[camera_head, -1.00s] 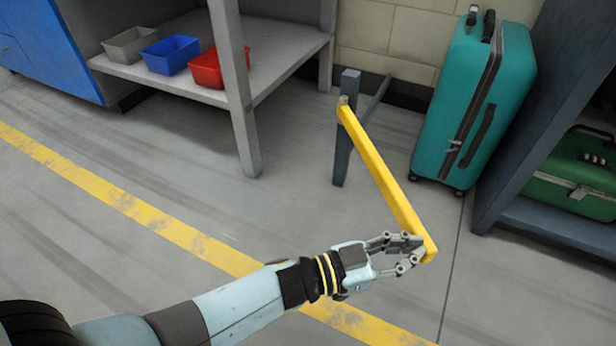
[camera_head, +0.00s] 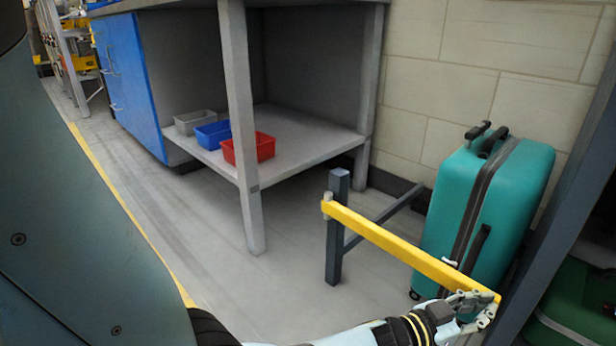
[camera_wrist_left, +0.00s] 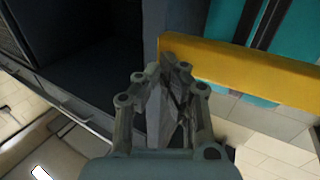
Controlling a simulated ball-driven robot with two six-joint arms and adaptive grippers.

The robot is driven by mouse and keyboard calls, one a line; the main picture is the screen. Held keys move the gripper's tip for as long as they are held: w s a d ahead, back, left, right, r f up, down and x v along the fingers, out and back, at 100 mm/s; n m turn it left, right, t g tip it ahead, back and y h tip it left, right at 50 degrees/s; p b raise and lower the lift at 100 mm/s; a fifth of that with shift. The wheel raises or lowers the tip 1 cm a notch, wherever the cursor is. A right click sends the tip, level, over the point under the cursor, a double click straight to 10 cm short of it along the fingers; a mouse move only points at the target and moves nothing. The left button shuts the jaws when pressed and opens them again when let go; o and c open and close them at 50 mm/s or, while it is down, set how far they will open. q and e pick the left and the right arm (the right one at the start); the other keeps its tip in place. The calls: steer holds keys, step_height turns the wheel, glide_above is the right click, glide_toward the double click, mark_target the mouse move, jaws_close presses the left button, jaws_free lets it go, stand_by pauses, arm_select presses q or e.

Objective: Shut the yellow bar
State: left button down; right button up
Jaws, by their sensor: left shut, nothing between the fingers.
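The yellow bar (camera_head: 400,246) is hinged on a short blue-grey post (camera_head: 336,235) and runs level from it to the right, in front of the teal suitcase. Its free end is close to the dark upright at the right; I cannot tell whether they touch. My left gripper (camera_head: 485,306) is at that free end, its fingers shut with nothing between them. In the left wrist view the closed fingertips (camera_wrist_left: 172,62) are beside the end of the yellow bar (camera_wrist_left: 240,72); contact is unclear. My right gripper is not in view.
The teal suitcase (camera_head: 515,190) stands behind the bar. A dark rack upright (camera_head: 560,190) rises at the right, with a green case (camera_head: 570,310) inside. A grey shelf (camera_head: 300,140) holds grey, blue and red bins at the back. The floor left of the post is clear.

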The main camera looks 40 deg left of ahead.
arm_select(q)
steer(key=shift+w+d+r, duration=0.1)
steer(key=shift+w+d, duration=0.05)
steer(key=shift+w, duration=0.7)
steer(key=shift+w+d+r, duration=0.1)
steer(key=shift+w, duration=0.7)
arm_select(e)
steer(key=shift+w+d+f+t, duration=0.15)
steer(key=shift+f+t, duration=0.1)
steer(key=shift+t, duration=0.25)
